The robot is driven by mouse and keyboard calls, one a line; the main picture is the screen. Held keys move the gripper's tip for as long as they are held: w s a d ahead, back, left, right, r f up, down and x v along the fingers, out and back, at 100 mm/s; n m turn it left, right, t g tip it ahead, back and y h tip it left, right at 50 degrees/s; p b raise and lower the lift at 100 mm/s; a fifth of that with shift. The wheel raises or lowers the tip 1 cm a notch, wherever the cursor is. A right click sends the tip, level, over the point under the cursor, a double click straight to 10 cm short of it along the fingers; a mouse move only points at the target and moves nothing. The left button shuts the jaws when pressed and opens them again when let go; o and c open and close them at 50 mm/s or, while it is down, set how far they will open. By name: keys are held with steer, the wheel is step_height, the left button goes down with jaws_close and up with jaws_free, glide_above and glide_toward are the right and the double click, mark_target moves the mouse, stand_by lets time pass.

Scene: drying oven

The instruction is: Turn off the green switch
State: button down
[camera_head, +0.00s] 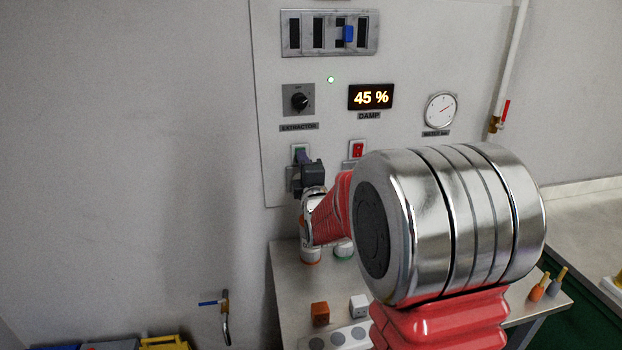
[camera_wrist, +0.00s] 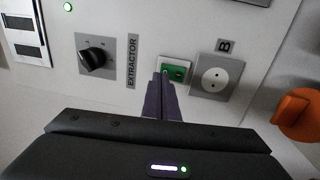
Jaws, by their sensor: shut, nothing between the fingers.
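The green switch (camera_wrist: 178,71) sits in a small white frame on the wall panel, between the extractor knob and a socket marked B in the wrist view. My gripper (camera_wrist: 163,78) is shut and empty. Its dark fingertips overlap the near, left part of the switch in that view; whether they touch it I cannot tell. In the head view my gripper (camera_head: 302,156) is in front of the switch, and only the top of the switch's frame (camera_head: 299,146) shows above the fingers. Which way the rocker is tipped is unclear.
A red switch (camera_head: 358,149) is to the right. The extractor knob (camera_head: 299,100), a lit green lamp (camera_head: 330,79), a 45 % damp display (camera_head: 371,97) and a round gauge (camera_head: 441,110) are above. An orange knob (camera_wrist: 298,114) is beyond the socket (camera_wrist: 216,77). A table (camera_head: 284,278) stands below.

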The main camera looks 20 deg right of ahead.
steer(key=r+v, duration=0.2)
steer(key=v, duration=0.9)
steer(key=shift+s+r, duration=0.25)
steer(key=shift+s, duration=0.2)
steer(key=s+a+f+m+g+y, duration=0.1)
steer(key=s+f+m+g, duration=0.3)
steer(key=f, duration=0.4)
steer(key=s+a+f+m+g+y, duration=0.1)
steer(key=s+f+m+g, duration=0.2)
steer(key=f+m+g, duration=0.3)
steer(key=s+a+f+m+g+y, duration=0.15)
steer(key=s+a+m+g, duration=0.35)
steer(key=s, duration=0.9)
steer(key=s+a+r+t, duration=0.1)
steer(key=s+a+r, duration=0.4)
steer(key=s, duration=0.2)
steer(key=shift+s+r+m+t, duration=0.3)
steer(key=shift+r, duration=0.1)
